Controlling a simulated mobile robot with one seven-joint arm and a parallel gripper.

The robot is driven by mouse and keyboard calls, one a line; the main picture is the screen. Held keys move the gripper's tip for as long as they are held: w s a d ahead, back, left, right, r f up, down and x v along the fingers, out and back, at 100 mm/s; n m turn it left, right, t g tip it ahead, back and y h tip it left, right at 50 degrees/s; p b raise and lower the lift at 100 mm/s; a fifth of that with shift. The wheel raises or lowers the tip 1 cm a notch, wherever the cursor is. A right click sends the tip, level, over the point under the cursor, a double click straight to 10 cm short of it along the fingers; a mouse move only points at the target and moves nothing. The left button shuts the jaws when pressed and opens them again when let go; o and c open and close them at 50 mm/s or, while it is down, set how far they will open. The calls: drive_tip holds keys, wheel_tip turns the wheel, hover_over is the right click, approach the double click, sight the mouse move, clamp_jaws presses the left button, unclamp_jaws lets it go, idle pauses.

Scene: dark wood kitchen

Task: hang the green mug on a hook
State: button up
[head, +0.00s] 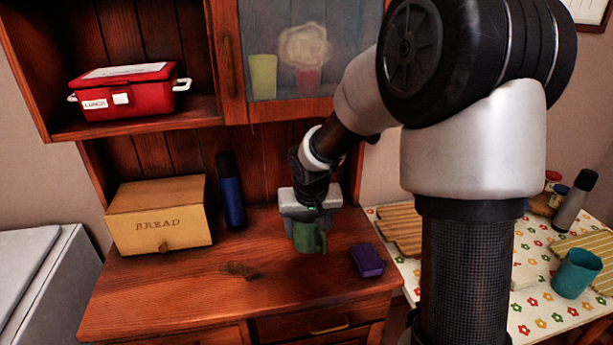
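The green mug (309,238) stands upright on the wooden counter of the hutch, near its back right, with its handle toward me. My gripper (308,214) points down right over the mug, and its grey body overlaps the mug's rim. The fingers are small and partly hidden, so I cannot tell whether they are shut on the mug or apart around it. No hook can be made out in this view.
A bread box (160,215) and a dark blue bottle (231,190) stand left on the counter; a purple box (367,260) lies right of the mug. Above are a red lunch box (125,92) and a glass-door cabinet. A teal cup (576,274) stands on the flowered table.

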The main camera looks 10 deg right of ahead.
drive_tip(key=shift+s+d+f+n+g, duration=0.15)
drive_tip(key=shift+s+n+g, duration=0.1)
drive_tip(key=shift+n, duration=0.2)
drive_tip(key=shift+s+d+f+n+g, duration=0.1)
drive_tip(key=shift+n+g, duration=0.15)
drive_tip(key=shift+n, duration=0.2)
drive_tip(key=n, duration=0.1)
drive_tip(key=n+g, duration=0.1)
drive_tip(key=shift+s+d+n+g+p, duration=0.3)
drive_tip(key=shift+d, duration=0.05)
drive_tip(key=n, duration=0.1)
drive_tip(key=n+h, duration=0.1)
drive_tip(key=d+n+g+h, duration=0.1)
drive_tip(key=shift+s+r+n, duration=0.15)
drive_tip(key=shift+r+n, duration=0.1)
drive_tip(key=shift+n, duration=0.05)
drive_tip(key=shift+d+r+n+g+h, duration=0.25)
drive_tip(key=shift+n+g+h, duration=0.05)
drive_tip(key=shift+n+h, duration=0.45)
drive_tip(key=w+r+n+t+h+p, duration=0.2)
drive_tip(key=w+r+n+t+h, duration=0.3)
drive_tip(key=r+n+t+h, duration=0.55)
drive_tip(key=w+r+n+g+y+p, duration=0.1)
drive_tip(key=w+y, duration=0.2)
drive_tip(key=w, duration=0.8)
drive_tip(key=shift+r+n, duration=0.3)
drive_tip(key=shift+n, duration=0.1)
drive_tip(key=shift+d+g, duration=0.1)
drive_tip(key=shift+g, duration=0.15)
